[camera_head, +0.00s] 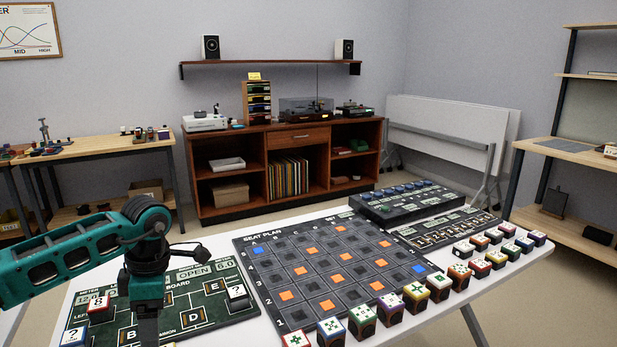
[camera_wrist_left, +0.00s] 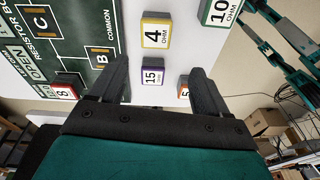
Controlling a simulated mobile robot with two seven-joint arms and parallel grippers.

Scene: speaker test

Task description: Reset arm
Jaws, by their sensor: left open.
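Beyond and between the fingers are a purple-edged 15 ohm block (camera_wrist_left: 152,76) and a yellow-edged 4 ohm block (camera_wrist_left: 156,34) on the white table. My right gripper is not in view.
A seat plan board (camera_head: 312,272) fills the table's middle. Patterned cubes (camera_head: 390,309) line the front and right. A black console (camera_head: 410,203) stands behind. A green-edged 10 ohm block (camera_wrist_left: 221,12) is nearby.

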